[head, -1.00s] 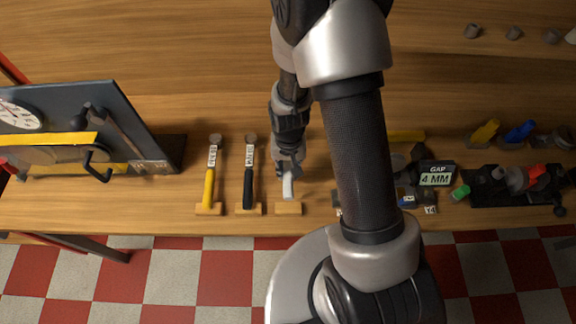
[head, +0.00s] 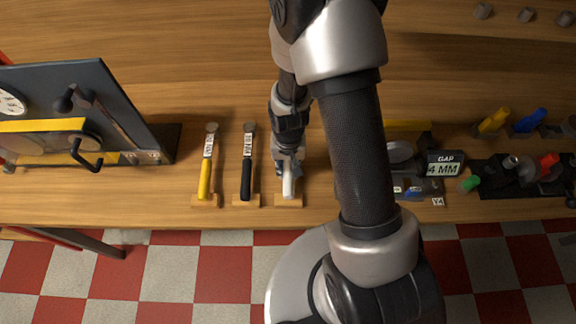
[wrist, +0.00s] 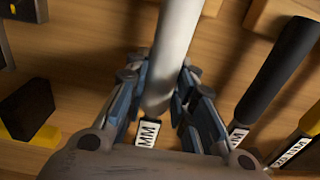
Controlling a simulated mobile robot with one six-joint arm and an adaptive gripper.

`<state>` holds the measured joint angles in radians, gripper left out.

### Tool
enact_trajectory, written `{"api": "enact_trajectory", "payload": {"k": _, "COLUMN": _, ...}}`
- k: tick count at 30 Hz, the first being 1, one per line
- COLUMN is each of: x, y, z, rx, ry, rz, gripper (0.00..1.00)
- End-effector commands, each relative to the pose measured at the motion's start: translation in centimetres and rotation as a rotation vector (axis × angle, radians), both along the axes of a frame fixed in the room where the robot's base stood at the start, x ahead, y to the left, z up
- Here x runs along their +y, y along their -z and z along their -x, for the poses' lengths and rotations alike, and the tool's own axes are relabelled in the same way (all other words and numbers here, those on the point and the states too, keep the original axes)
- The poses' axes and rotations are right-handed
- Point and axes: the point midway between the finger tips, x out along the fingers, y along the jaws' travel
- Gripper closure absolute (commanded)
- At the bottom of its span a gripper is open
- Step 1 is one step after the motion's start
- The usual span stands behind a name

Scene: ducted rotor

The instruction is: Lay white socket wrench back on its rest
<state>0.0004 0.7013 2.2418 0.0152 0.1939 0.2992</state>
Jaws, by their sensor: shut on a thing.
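The white socket wrench (head: 288,186) is held in my gripper (head: 287,157), with its white handle pointing toward the bench's front edge. In the head view the handle lies over a small wooden rest (head: 289,201); I cannot tell whether it touches. In the wrist view the pale wrench shaft (wrist: 172,50) runs between the fingers of my gripper (wrist: 162,105), which are shut on it. A label ending in "MM" (wrist: 146,134) shows below the shaft. The wrench's head end is hidden by the gripper in the head view.
A black-handled tool (head: 247,175) and a yellow-handled tool (head: 205,178) lie on their own rests to the left. A dark panel (head: 85,85) stands farther left. A "GAP 4 MM" sign (head: 444,163) and several small parts are to the right.

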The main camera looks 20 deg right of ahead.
Motion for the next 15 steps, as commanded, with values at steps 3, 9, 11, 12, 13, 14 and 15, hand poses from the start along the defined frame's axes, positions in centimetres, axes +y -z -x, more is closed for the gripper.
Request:
{"api": "enact_trajectory", "payload": {"k": 3, "x": 0.00, "y": -0.09, "z": -0.06, "rx": -0.002, "ry": 0.000, "rz": 0.000, "gripper": 1.00}}
{"api": "enact_trajectory", "payload": {"k": 9, "x": 0.00, "y": -0.04, "z": -0.05, "rx": -0.001, "ry": 0.000, "rz": 0.000, "gripper": 1.00}}
{"api": "enact_trajectory", "payload": {"k": 11, "x": 0.00, "y": 0.06, "z": -0.05, "rx": -0.001, "ry": 0.000, "rz": 0.000, "gripper": 1.00}}
{"api": "enact_trajectory", "payload": {"k": 12, "x": -0.01, "y": 0.16, "z": -0.05, "rx": -0.001, "ry": 0.000, "rz": 0.000, "gripper": 1.00}}
{"api": "enact_trajectory", "payload": {"k": 13, "x": -0.01, "y": 0.24, "z": -0.05, "rx": -0.001, "ry": 0.000, "rz": 0.000, "gripper": 1.00}}
{"api": "enact_trajectory", "payload": {"k": 14, "x": -0.01, "y": 0.33, "z": -0.05, "rx": -0.001, "ry": 0.000, "rz": 0.000, "gripper": 1.00}}
{"api": "enact_trajectory", "payload": {"k": 15, "x": 0.00, "y": 0.46, "z": -0.04, "rx": -0.001, "ry": 0.000, "rz": 0.000, "gripper": 1.00}}
